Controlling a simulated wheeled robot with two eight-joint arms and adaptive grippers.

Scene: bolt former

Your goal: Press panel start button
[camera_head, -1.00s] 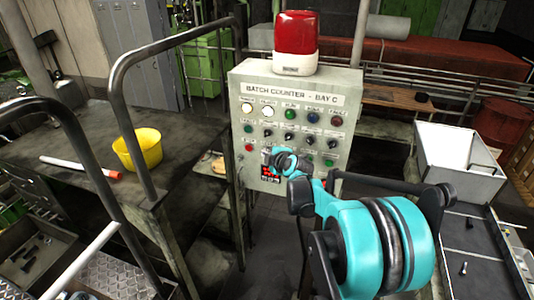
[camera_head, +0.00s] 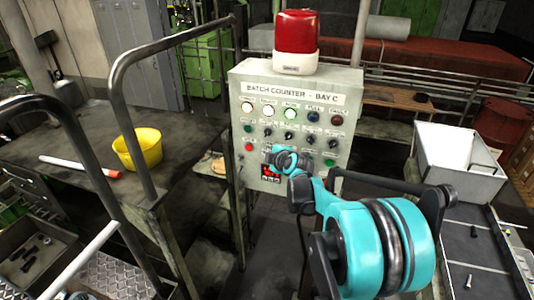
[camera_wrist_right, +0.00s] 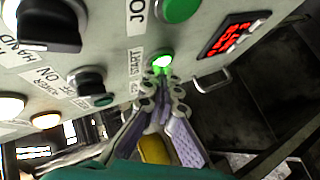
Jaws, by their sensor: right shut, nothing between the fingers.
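The grey control panel (camera_head: 243,115) reads "BATCH COUNTER - BAY C" and carries rows of lamps, buttons and knobs. In the right wrist view the small green button (camera_wrist_right: 161,61) beside the word "START" glows bright green. My right gripper (camera_wrist_right: 160,73) is shut and empty, its fingertips at the lower edge of this button; contact looks likely but is hard to confirm. In the head view my right gripper (camera_head: 268,158) is in front of the panel's lower left part and hides the button. The green lamp (camera_head: 290,114) in the top row is lit. My left gripper is not in view.
A red number display (camera_wrist_right: 232,34) and a larger green button (camera_wrist_right: 180,8) are close to the fingertips. A red beacon (camera_head: 296,35) tops the panel. A railing (camera_head: 150,50) and a table with a yellow bowl (camera_head: 138,150) are left; a white bin (camera_head: 457,160) is right.

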